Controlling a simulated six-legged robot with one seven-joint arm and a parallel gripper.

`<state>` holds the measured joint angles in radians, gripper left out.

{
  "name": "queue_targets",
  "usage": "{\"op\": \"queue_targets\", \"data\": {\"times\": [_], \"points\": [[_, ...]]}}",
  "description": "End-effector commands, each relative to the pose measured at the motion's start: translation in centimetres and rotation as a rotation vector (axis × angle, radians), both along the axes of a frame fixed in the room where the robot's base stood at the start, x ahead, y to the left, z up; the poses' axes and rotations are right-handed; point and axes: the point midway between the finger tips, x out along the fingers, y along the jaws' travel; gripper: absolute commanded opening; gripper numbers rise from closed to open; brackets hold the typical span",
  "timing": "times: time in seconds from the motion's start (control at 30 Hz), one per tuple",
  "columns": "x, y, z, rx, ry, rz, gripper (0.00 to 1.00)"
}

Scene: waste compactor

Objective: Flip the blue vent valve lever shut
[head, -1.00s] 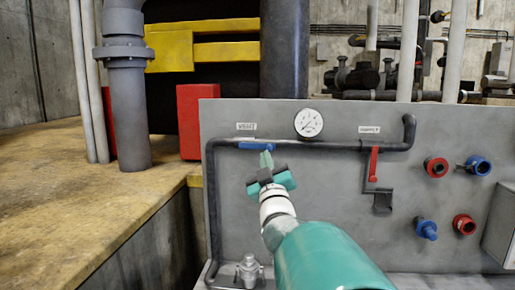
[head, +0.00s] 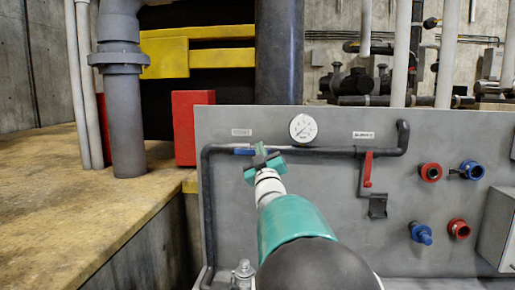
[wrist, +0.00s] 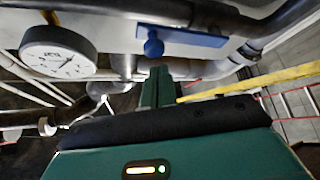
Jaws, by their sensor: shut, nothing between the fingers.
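The blue vent valve lever (head: 243,151) lies level along the dark horizontal pipe, at the upper left of the grey panel. In the head view my gripper covers its right part. In the wrist view the lever (wrist: 190,38) is a flat blue bar with a round blue knob (wrist: 153,47) near its left end. My gripper (head: 261,150) is shut and empty, with its fingertips close to the lever. In the wrist view the closed fingers (wrist: 158,82) point toward the pipe just below the knob. I cannot tell whether they touch it.
A white gauge (head: 303,128) sits just above the pipe, right of the lever. A red lever (head: 367,170) hangs down further right. Red and blue fittings (head: 422,233) and a grey box stand at the panel's right. A concrete ledge (head: 100,215) lies to the left.

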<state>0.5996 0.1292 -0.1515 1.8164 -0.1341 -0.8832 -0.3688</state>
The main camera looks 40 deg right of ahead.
Motion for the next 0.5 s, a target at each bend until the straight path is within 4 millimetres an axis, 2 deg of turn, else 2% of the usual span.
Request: {"op": "queue_targets", "data": {"times": [0.13, 0.5], "points": [[-0.18, -0.39, -0.79, 0.000, 0.000, 0.000, 0.00], [-0.21, -0.39, -0.90, 0.000, -0.001, 0.001, 0.00]]}}
